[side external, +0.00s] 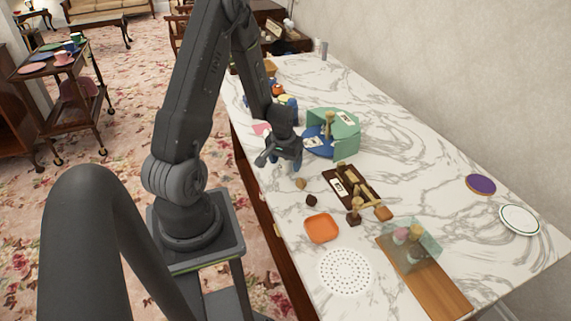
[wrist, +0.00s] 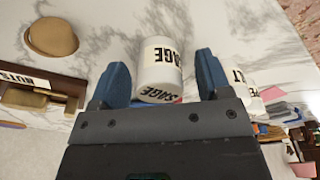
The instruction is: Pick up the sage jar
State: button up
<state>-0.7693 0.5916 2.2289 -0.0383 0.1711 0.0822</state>
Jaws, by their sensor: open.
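The sage jar (wrist: 158,72) is white with a pale band and black "SAGE" lettering, and shows in the middle of the wrist view. My gripper (wrist: 162,72) is open, with one blue finger to the left of the jar and the other to the right. The jar appears between the fingers, with a gap visible on each side; I cannot tell how deep it sits. In the side external view my gripper (side external: 280,157) is low over the near edge of the marble counter. I cannot make out the sage jar there.
Another lettered white jar (wrist: 240,78) stands right of the right finger, partly hidden. A tan round object (wrist: 52,37) and a brown tray (wrist: 14,95) lie left. On the counter (side external: 425,165) are a green curved holder (side external: 345,125) and an orange dish (side external: 322,229).

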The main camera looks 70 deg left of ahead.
jog(key=shift+f, duration=0.3)
jog(key=shift+c, duration=0.3)
jog(key=c, duration=1)
